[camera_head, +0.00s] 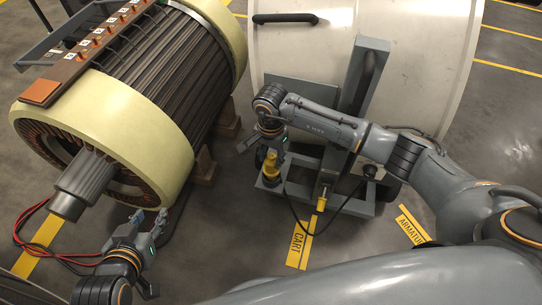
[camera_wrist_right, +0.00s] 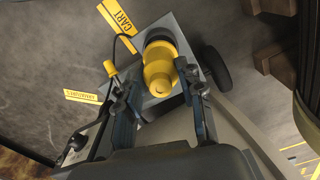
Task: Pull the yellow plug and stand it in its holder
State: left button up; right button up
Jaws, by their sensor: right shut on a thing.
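The yellow plug (camera_head: 270,168) is over the small grey platform on the cart (camera_head: 345,208), below my right gripper (camera_head: 272,153) in the head view. In the right wrist view the plug (camera_wrist_right: 160,72) shows as a stepped yellow body with a dark band, between the fingers of my right gripper (camera_wrist_right: 157,92), which is shut on it. I cannot tell whether the plug is seated or lifted. The holder cannot be made out for certain. My left gripper (camera_head: 149,218) is open and empty near the motor's shaft end, away from the plug.
A large motor (camera_head: 150,135) with a cream ring stands at left, red and black cables (camera_head: 35,240) below it. A big pale drum (camera_head: 310,50) stands behind the cart. A black cable (camera_head: 310,232) loops by a small yellow-handled part (camera_head: 321,200). Floor labels read CART and ARMATURE.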

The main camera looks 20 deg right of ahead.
pick_arm(q)
jog(key=shift+w+d+r, duration=0.1)
jog(key=shift+w+r, duration=0.05)
jog(key=shift+r, duration=0.05)
jog(key=shift+w, duration=0.1)
pick_arm(e)
jog(key=shift+f, duration=0.1)
dwell(0.4)
jog(key=shift+f+b, duration=0.3)
jog(key=shift+b, duration=0.05)
jog(key=shift+f+b, duration=0.3)
pick_arm(q)
jog(key=w+d+r+t+h, duration=0.1)
jog(key=w+r+t, duration=0.3)
jog(key=r, duration=0.4)
jog(key=shift+w+d+t+h+b, duration=0.2)
jog(key=shift+d+t+h+b, duration=0.2)
jog(key=shift+d+t, duration=0.4)
pick_arm(e)
jog(key=shift+f, duration=0.55)
dwell(0.5)
pick_arm(q)
jog(key=shift+a, duration=0.1)
pick_arm(e)
jog(key=o, duration=1.1)
jog(key=shift+o, duration=0.2)
